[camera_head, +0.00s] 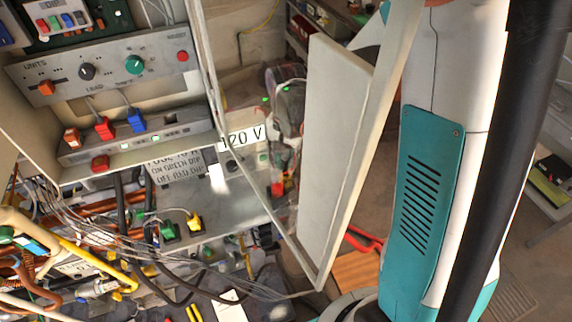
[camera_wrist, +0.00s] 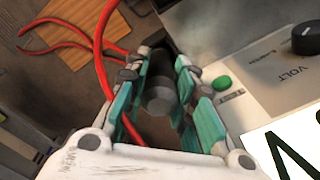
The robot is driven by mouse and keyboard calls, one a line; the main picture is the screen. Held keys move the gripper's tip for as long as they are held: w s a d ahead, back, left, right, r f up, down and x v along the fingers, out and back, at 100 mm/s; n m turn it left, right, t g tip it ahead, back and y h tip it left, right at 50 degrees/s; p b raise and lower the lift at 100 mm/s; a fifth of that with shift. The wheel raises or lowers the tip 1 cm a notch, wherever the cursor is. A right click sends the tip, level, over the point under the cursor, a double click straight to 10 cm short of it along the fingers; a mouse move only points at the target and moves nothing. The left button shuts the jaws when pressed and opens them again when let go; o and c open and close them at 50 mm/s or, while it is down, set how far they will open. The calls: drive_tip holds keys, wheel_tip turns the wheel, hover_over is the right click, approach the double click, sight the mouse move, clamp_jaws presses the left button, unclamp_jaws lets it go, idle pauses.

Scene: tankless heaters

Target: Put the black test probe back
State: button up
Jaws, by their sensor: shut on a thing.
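In the wrist view my gripper (camera_wrist: 166,66) has its teal-padded fingers closed around the black test probe (camera_wrist: 159,97). The probe's thick dark body shows between the fingers; its tip is hidden or lost in shadow. Close to the right of the fingers is a grey meter panel (camera_wrist: 262,85) marked VOLT, with a black knob (camera_wrist: 308,40) and a green button (camera_wrist: 221,83). In the head view I cannot clearly make out my gripper or the probe. A 120 V label (camera_head: 243,137) shows beside the open cabinet. I cannot tell where the probe's holder is.
A pale door panel (camera_head: 335,140) stands upright at centre, hiding part of the space behind. Loose wires and a yellow pipe (camera_head: 95,262) crowd the lower left. A control panel (camera_head: 110,70) is at upper left.

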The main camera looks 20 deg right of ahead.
drive_tip(key=shift+f, duration=1.15)
drive_tip(key=shift+f+b, duration=0.15)
drive_tip(key=shift+b, duration=0.15)
drive_tip(key=o, duration=0.8)
drive_tip(key=shift+o, duration=0.2)
wheel_tip(320, 180, up, 12)
drive_tip(key=shift+w+r+p, duration=0.1)
drive_tip(key=shift+r+p, duration=0.1)
drive_tip(key=shift+p, duration=1.05)
